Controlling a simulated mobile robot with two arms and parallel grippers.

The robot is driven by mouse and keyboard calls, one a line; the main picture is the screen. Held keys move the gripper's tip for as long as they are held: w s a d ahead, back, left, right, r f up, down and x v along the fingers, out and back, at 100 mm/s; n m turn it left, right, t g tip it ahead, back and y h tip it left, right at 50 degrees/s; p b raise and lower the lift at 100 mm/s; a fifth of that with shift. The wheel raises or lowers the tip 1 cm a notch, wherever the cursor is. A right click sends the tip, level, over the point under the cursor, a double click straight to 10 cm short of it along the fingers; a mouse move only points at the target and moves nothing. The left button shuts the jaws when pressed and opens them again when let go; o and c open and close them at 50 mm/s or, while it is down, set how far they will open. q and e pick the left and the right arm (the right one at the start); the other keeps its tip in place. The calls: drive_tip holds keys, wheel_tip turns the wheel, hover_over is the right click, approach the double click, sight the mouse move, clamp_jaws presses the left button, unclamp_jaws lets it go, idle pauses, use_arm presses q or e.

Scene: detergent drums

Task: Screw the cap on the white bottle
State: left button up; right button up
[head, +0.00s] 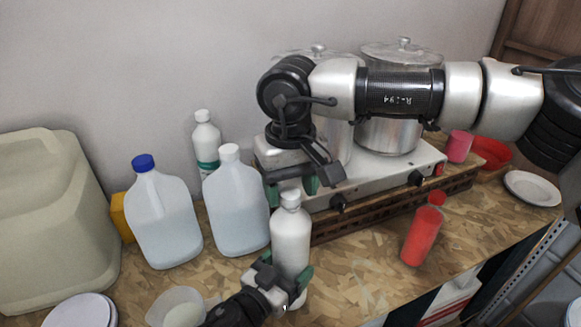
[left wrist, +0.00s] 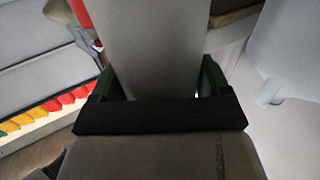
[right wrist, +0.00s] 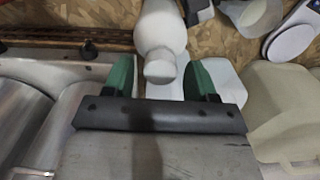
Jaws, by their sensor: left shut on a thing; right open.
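The white bottle (head: 291,238) stands upright near the front middle of the table. A white cap (head: 291,196) sits on its neck; I cannot tell how tightly it is seated. My left gripper (head: 283,284) is shut around the bottle's lower body, which fills the space between the fingers in the left wrist view (left wrist: 152,50). My right gripper (head: 291,188) is open just above and around the bottle top. In the right wrist view the cap (right wrist: 160,70) lies between the two green fingertips, with a gap on each side.
Two large jugs, one blue-capped (head: 164,220) and one white-capped (head: 237,205), stand left of the bottle. A stove (head: 375,175) with two steel pots is behind. A red bottle (head: 421,237) stands to the right. A clear cup (head: 177,305) is at the front left.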

drive_tip(key=shift+f, duration=0.25)
